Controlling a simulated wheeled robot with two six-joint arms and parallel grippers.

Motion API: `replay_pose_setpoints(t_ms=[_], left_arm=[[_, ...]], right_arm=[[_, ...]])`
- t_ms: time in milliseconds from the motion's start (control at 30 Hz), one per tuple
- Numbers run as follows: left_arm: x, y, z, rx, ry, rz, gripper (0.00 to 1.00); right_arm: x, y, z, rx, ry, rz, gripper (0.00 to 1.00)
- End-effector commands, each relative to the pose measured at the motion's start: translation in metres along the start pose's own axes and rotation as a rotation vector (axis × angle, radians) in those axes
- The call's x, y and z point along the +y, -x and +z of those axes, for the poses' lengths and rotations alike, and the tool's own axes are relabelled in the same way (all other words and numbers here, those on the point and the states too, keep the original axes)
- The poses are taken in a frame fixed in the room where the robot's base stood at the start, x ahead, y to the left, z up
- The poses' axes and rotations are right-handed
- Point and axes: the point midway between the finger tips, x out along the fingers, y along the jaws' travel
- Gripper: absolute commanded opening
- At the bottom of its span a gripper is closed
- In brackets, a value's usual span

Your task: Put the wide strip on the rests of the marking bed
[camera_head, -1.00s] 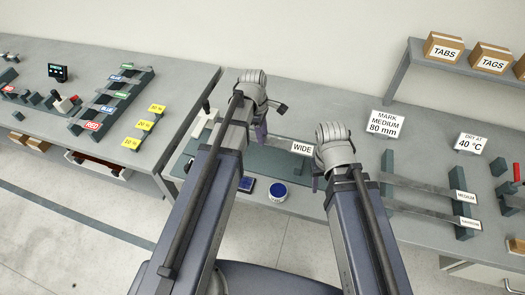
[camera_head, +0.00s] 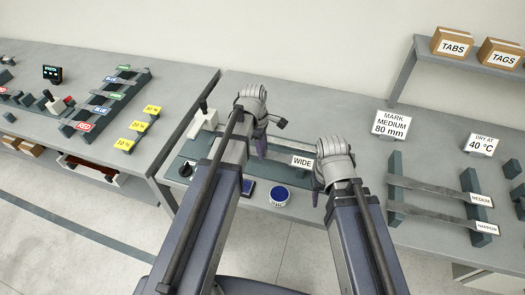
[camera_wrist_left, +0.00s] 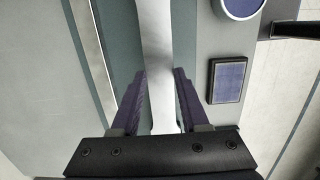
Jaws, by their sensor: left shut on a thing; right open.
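The wide strip is a pale metal bar (camera_wrist_left: 157,60) that runs between the fingers of my left gripper in the left wrist view. In the head view its end carries a white "WIDE" label (camera_head: 302,162). My left gripper (camera_head: 262,150) is shut on the strip. The marking bed is a dark green plate (camera_head: 198,146) under and around that gripper. A dark upright stands close to the label, but I cannot tell if the strip touches a rest. My arm hides much of the bed. My right gripper (camera_head: 318,195) is open, just right of the label.
A round blue pad (camera_head: 280,196) and a square blue pad (camera_head: 249,187) lie at the front edge. A rack with medium (camera_head: 480,200) and narrow (camera_head: 486,227) strips stands to the right. The "MARK MEDIUM 80 mm" sign (camera_head: 391,123) stands behind it.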

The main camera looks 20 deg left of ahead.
Motion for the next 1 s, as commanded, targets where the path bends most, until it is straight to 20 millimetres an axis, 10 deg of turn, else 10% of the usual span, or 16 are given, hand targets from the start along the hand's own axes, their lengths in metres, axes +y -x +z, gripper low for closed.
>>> replay_pose_setpoints(t_ms=[300,333,567,1000], left_arm=[[-0.0001,-0.0031,-0.0002,0.0,0.0,0.0,0.0],[-0.0001,-0.0017,-0.0002,0.0,0.0,0.0,0.48],[0.0,-0.0014,-0.0001,0.0,0.0,0.0,0.74],[0.0,0.0048,0.0005,0.0,0.0,0.0,0.75]], right_arm=[[-0.0003,-0.0031,-0.0002,0.0,0.0,0.0,0.5],[-0.0002,-0.0017,-0.0001,0.0,0.0,0.0,0.5],[-0.0001,-0.0014,-0.0001,0.0,0.0,0.0,0.5],[0.0005,0.0048,0.0003,0.0,0.0,0.0,0.5]])
